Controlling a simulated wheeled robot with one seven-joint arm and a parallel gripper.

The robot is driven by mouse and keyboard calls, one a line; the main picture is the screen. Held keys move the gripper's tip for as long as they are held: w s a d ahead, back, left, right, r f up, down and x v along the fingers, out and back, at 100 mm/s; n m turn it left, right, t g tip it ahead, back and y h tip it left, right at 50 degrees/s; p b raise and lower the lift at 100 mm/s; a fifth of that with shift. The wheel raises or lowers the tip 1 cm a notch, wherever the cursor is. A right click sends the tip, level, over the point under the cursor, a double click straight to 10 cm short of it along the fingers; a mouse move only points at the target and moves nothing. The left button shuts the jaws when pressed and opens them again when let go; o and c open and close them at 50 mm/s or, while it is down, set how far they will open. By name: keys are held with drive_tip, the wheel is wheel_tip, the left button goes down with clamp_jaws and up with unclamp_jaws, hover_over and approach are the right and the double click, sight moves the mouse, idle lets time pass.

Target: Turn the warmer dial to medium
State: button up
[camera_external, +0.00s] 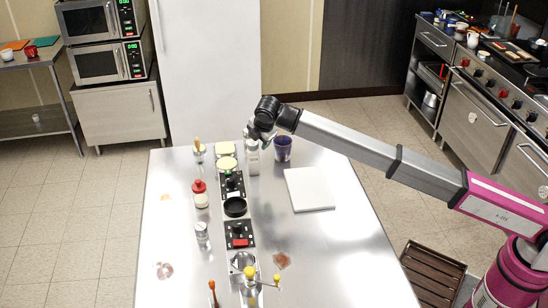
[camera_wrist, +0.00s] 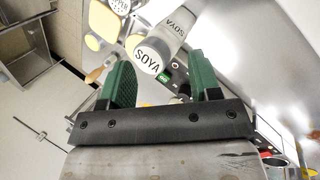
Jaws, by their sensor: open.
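My gripper (camera_external: 254,136) is over the far end of the steel table, close above a bottle with a pale top (camera_external: 252,158). In the wrist view its green fingers (camera_wrist: 163,62) are apart, with the bottle's lid marked SOYA (camera_wrist: 148,62) showing between them; I cannot tell whether they touch it. Two black control panels stand in a row along the table: a far one (camera_external: 232,185) and a near one with a red patch (camera_external: 239,242). A green-lit panel part (camera_wrist: 165,76) shows beside the lid in the wrist view. Which panel bears the warmer dial, and its setting, I cannot tell.
A black round dish (camera_external: 235,207) sits between the panels. A red-capped jar (camera_external: 200,194) and a shaker (camera_external: 202,232) stand left of the row. A dark purple cup (camera_external: 282,148) is right of my gripper.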

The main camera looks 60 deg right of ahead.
drive_tip(key=s+a+r+n+g+y, duration=0.1)
drive_tip(key=s+a+r+n, duration=0.15)
drive_tip(key=a, duration=1.05)
drive_tip(key=n+g+y, duration=0.2)
drive_tip(key=n+g, duration=0.1)
drive_tip(key=n, duration=0.2)
approach(237, 224)
drive_tip(key=f, duration=1)
drive_tip(key=shift+w+a, duration=0.1)
drive_tip(key=shift+a, duration=0.25)
drive_tip(key=c, duration=0.9)
